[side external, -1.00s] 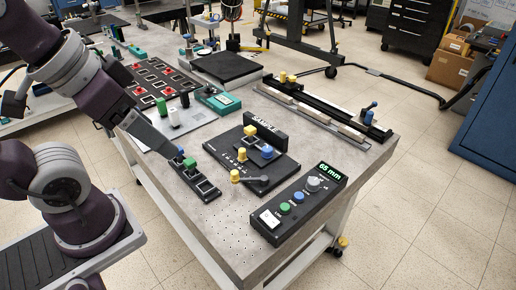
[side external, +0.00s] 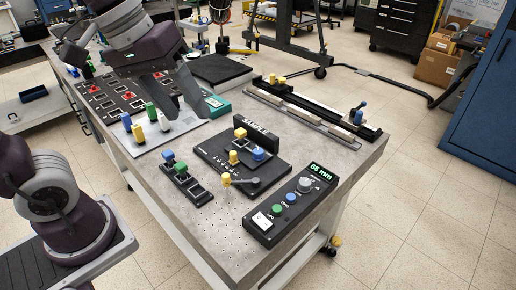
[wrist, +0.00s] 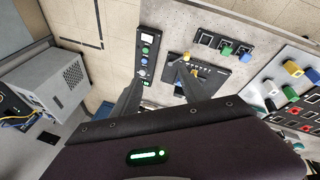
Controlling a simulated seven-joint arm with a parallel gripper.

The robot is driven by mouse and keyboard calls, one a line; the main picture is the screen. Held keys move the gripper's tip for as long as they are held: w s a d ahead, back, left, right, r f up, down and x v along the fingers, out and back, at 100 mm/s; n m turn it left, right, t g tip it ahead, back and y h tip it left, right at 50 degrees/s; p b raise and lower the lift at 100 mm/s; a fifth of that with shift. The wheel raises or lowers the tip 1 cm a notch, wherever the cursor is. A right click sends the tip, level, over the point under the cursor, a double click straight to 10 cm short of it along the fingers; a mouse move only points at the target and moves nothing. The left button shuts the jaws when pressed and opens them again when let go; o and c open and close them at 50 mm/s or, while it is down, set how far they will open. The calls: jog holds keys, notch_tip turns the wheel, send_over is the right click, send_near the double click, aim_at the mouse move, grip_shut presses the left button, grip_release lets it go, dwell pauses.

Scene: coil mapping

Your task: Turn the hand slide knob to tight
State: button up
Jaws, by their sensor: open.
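A long black slide rail (side external: 310,112) lies along the back right of the table. I cannot tell which knob is the hand slide knob or read any tight mark. My gripper (side external: 188,112) is open and empty, high over the table, left of the rail and apart from it. In the wrist view my open fingers (wrist: 158,72) point toward the SAMPLE fixture and the control box; the rail is not clear there.
The black SAMPLE fixture (side external: 244,177) carries yellow and blue parts and a lever. A control box (side external: 292,208) with a green display is at the front right. A small socket strip (side external: 192,188) and several coloured pegs (side external: 140,133) stand left. The perforated front tabletop (side external: 232,235) is clear.

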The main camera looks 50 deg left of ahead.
jog(key=w+a+f+n+g, duration=0.1)
jog(key=w+f+n, duration=0.15)
jog(key=w, duration=0.35)
jog(key=w+a+f+n+g, duration=0.1)
jog(key=w+a+f+n, duration=0.1)
jog(key=w+n, duration=0.3)
jog(key=n+g+y, duration=0.2)
jog(key=n, duration=0.6)
send_over(258, 151)
notch_tip(258, 151, down, 17)
notch_tip(258, 151, down, 7)
jog(key=shift+f, duration=0.2)
jog(key=shift+c, duration=0.4)
grip_shut()
